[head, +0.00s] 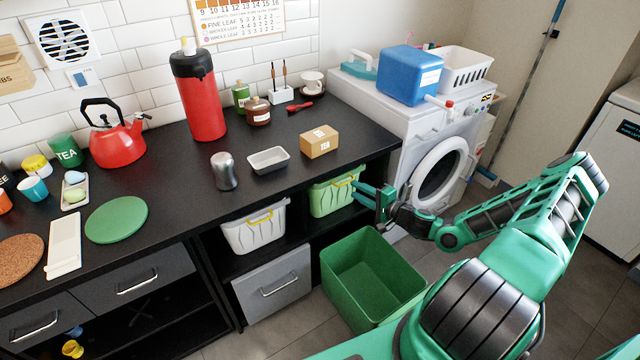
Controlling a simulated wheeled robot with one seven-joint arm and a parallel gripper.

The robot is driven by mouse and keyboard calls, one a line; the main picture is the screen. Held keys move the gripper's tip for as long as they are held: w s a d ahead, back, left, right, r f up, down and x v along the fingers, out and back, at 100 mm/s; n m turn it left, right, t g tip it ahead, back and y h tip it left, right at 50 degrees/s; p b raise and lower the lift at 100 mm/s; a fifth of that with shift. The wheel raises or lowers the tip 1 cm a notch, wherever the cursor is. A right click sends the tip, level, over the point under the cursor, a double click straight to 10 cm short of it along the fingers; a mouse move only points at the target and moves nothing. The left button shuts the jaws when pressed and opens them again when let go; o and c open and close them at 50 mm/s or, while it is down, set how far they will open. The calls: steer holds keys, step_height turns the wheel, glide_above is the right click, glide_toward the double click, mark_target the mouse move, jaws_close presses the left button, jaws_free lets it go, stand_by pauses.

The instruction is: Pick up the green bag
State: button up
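A light green container with a yellow handle (331,198) sits on the shelf under the black counter; it is the closest match to the green bag. My gripper (358,192) is at its right side, with the fingertips close to its right edge and handle end. The two fingers look spread apart with nothing visible between them. Whether a finger touches the container cannot be told from this view.
A white container with a yellow handle (256,228) stands left of it on the same shelf. An open green bin (352,290) stands on the floor below my gripper. A washing machine (415,135) is at the right. The counter (190,180) overhangs the shelf.

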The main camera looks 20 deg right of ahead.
steer(key=x, duration=0.5)
steer(key=shift+r, duration=0.1)
jaws_close()
steer(key=shift+r, duration=0.1)
